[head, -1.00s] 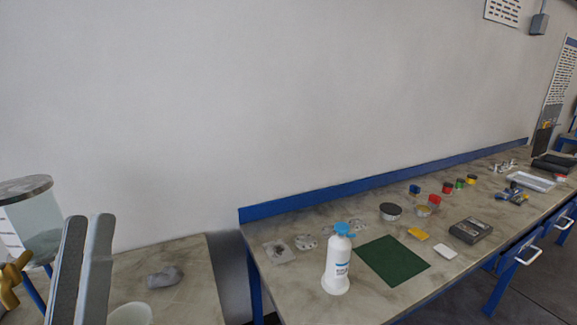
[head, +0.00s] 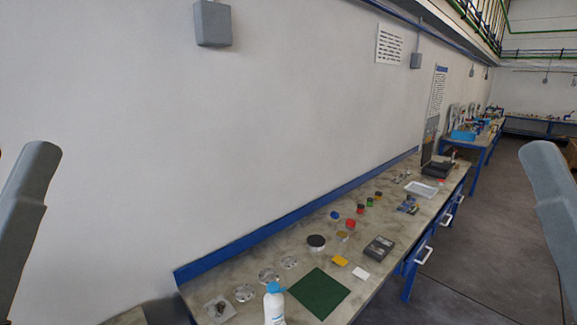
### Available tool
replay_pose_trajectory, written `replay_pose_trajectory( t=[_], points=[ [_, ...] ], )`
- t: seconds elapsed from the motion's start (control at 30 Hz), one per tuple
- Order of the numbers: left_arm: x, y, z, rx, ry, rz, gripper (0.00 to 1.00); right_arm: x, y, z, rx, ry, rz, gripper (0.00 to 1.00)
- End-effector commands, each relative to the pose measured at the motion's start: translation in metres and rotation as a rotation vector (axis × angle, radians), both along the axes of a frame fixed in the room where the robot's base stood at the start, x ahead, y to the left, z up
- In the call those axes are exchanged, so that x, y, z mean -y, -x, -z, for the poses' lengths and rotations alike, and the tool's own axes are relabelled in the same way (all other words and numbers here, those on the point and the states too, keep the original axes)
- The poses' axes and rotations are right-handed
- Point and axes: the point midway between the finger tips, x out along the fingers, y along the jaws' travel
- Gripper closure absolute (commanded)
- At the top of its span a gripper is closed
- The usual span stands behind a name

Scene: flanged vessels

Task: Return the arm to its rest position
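A grey link of my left arm (head: 28,215) rises at the left edge of the head view. A grey link of my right arm (head: 558,220) stands at the right edge. Both are apart from the bench and touch nothing that shows. No gripper fingers show on either side, so both grippers are out of view. No flanged vessel is in view.
A long bench (head: 215,274) with a blue back edge runs along the wall. It bears a white bottle (head: 274,307), a green mat (head: 320,294), a dark box (head: 379,248), a white tray (head: 421,190) and several small parts. Open floor (head: 495,240) lies to the right.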

Motion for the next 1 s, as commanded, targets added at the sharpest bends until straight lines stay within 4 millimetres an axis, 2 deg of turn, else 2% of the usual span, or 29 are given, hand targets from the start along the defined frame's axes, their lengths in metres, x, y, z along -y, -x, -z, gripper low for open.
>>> replay_pose_trajectory(
  t=[0.03,0.2,0.3,0.43,1.0],
  points=[
    [0.0,0.0,-0.053,0.0,0.0,0.0,0.49,0.0,0.0,-0.053,0.0,0.0,0.0,0.5],
    [0.0,0.0,-0.129,0.0,0.0,0.0,0.49,0.0,0.0,-0.129,0.0,0.0,0.0,0.5],
    [0.0,0.0,-0.157,0.0,0.001,-0.001,0.49,0.0,0.0,-0.157,0.0,0.0,0.0,0.5],
    [0.0,0.0,-0.172,0.0,0.001,-0.001,0.49,0.0,0.0,-0.172,-0.001,0.0,0.0,0.5],
    [0.0,0.0,-0.168,0.0,0.001,-0.001,0.49,0.0,0.0,-0.168,-0.001,0.0,0.0,0.5]
  ],
)
